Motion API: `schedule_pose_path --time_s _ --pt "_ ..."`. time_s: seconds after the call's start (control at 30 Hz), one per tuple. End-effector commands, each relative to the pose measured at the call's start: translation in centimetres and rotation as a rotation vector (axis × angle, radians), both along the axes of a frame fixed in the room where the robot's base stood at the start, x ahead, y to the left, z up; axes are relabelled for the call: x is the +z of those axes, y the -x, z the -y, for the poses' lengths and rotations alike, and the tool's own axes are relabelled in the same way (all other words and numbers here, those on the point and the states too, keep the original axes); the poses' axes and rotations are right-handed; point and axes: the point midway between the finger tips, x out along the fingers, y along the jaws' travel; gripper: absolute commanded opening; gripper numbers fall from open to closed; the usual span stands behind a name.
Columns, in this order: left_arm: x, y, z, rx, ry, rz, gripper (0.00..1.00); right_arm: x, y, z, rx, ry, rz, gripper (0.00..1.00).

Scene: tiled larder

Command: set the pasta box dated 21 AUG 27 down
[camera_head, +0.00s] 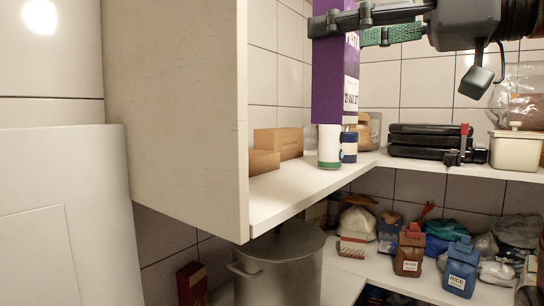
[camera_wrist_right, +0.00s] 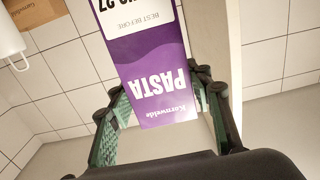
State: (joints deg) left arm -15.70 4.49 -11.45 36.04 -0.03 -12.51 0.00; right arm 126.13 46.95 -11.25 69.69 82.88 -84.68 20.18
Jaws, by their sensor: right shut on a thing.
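The purple pasta box (camera_head: 328,85) hangs upright in my right gripper (camera_head: 352,22) at the top of the head view. Its white date label faces right in the head view and seems to read 21 AUG 27. My right gripper is shut on the box, with a finger on either side. In the right wrist view the box (camera_wrist_right: 155,70) shows its PASTA lettering upside down between the fingers (camera_wrist_right: 160,98). The box's lower end appears just above a white and green can (camera_head: 329,148); I cannot tell the gap in depth. My left gripper is out of view.
The white corner shelf (camera_head: 290,192) has bare room along its front. Brown cartons (camera_head: 278,143) stand left, a blue and white can (camera_head: 349,146) behind, black cases (camera_head: 425,142) and a cream container (camera_head: 515,150) right. A tall panel (camera_head: 180,100) bounds the left. A pot (camera_head: 280,265) stands below.

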Motion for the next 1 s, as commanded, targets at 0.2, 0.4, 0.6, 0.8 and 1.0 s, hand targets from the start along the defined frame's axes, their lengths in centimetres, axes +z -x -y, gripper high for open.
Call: schedule_pose_path --time_s 0.2,0.4,0.6,0.8,1.0 --pt "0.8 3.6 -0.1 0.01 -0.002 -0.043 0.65 -2.1 -3.4 -3.2 -0.007 0.004 -0.003 0.09" --pt "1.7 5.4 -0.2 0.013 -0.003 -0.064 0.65 -4.7 -6.5 -6.2 -0.01 0.004 -0.003 0.09" --pt "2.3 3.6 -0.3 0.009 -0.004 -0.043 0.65 -7.8 -8.1 -8.1 -0.008 0.002 -0.001 0.09" --pt "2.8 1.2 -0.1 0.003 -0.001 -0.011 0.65 -8.9 -8.7 -8.9 -0.006 0.001 0.0 0.09" --pt "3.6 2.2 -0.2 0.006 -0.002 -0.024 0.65 -11.3 -9.2 -9.4 -0.005 0.002 0.0 0.09"
